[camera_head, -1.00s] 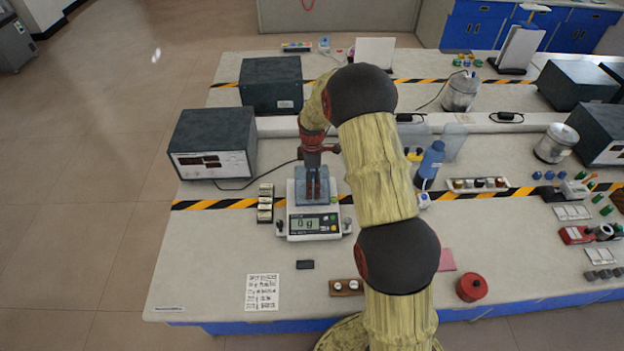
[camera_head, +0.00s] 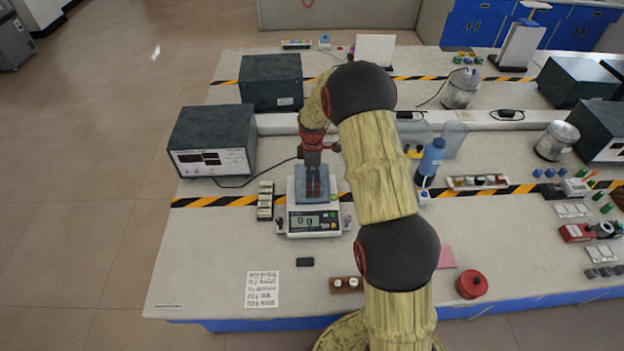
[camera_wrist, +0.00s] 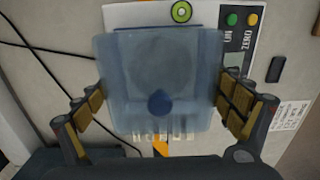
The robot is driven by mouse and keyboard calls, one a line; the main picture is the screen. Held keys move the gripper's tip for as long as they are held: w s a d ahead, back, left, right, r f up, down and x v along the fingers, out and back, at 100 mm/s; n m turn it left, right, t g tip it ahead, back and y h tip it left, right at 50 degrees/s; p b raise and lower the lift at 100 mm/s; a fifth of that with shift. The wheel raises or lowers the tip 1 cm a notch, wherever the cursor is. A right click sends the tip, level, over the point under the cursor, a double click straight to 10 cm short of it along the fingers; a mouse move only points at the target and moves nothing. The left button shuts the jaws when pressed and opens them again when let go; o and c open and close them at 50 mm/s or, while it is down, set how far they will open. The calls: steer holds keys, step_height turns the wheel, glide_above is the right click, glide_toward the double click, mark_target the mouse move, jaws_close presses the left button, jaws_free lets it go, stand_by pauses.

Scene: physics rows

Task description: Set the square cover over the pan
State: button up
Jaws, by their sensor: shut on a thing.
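The square cover (camera_head: 301,184) is a translucent blue box with a small dark blue knob, and it also shows in the wrist view (camera_wrist: 120,70). My gripper (camera_head: 313,193) is shut on it, with a finger pad at its left and right sides in the wrist view (camera_wrist: 165,102). The cover is over the top of the white balance (camera_head: 293,222), whose display reads 0 g. The round pan (camera_wrist: 160,65) shows faintly through the cover. I cannot tell whether the cover's rim touches the balance.
A black block with pale labels (camera_head: 265,201) stands just left of the balance. A dark instrument box (camera_head: 212,141) is behind it at left, with a cable running toward the balance. A blue bottle (camera_head: 430,160) stands to the right.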

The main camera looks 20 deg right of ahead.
steer(key=shift+f, duration=0.2)
steer(key=o, duration=0.9)
steer(key=shift+r, duration=0.15)
steer(key=shift+r+p, duration=2.15)
steer(key=shift+r, duration=1.75)
